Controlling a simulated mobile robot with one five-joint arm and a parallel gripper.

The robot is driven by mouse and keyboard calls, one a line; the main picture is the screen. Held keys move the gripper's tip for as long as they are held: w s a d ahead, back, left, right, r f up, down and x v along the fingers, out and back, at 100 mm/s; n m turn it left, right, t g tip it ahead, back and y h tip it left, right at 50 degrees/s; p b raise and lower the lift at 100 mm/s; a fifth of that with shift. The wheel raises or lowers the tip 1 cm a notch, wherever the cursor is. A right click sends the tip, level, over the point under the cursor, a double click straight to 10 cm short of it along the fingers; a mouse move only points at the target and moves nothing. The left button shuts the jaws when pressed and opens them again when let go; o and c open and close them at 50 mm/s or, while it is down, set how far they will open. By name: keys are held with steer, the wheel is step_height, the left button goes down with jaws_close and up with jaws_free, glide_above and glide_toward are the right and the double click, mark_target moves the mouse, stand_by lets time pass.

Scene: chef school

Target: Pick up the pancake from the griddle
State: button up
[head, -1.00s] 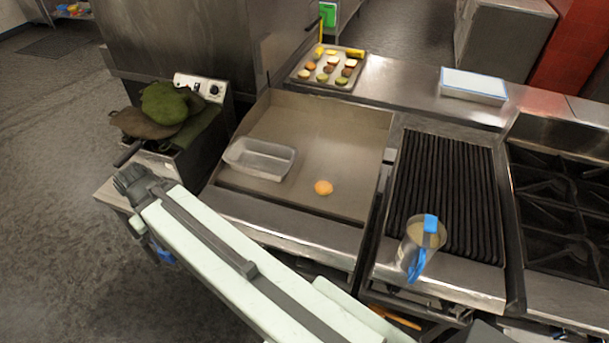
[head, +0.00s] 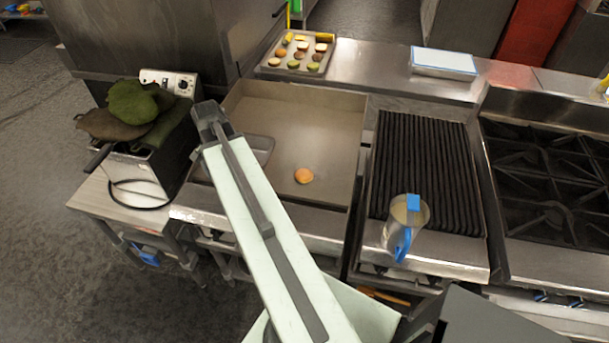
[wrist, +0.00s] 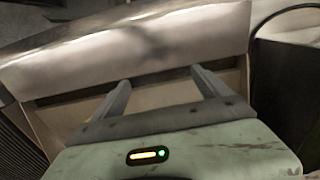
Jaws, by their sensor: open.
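The pancake (head: 304,176), small, round and golden-orange, lies on the flat griddle (head: 305,115) near its front edge in the head view. My arm reaches up across the front left of the griddle, and its end is left of the pancake, over the griddle's left side. My gripper's two fingers (wrist: 160,92) show in the wrist view, apart with nothing between them. Below them is the griddle's metal front (wrist: 140,50). The pancake is not visible in the wrist view.
A clear rectangular container (head: 262,146) on the griddle's left is partly hidden by my arm. A fryer with green mitts (head: 135,103) is left. A food tray (head: 299,58) stands behind.

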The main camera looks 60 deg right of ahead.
steer(key=s+d+m, duration=0.6)
steer(key=s+d, duration=0.1)
steer(key=d, duration=0.5)
steer(key=m, duration=0.6)
glide_above(306, 173)
steer(key=shift+w+d, duration=0.15)
steer(key=shift+d, duration=0.15)
steer(key=f+b, duration=0.8)
steer(key=shift+a+f, duration=0.15)
steer(key=shift+a, duration=0.1)
steer(key=shift+r, duration=0.2)
steer(key=c, duration=1.6)
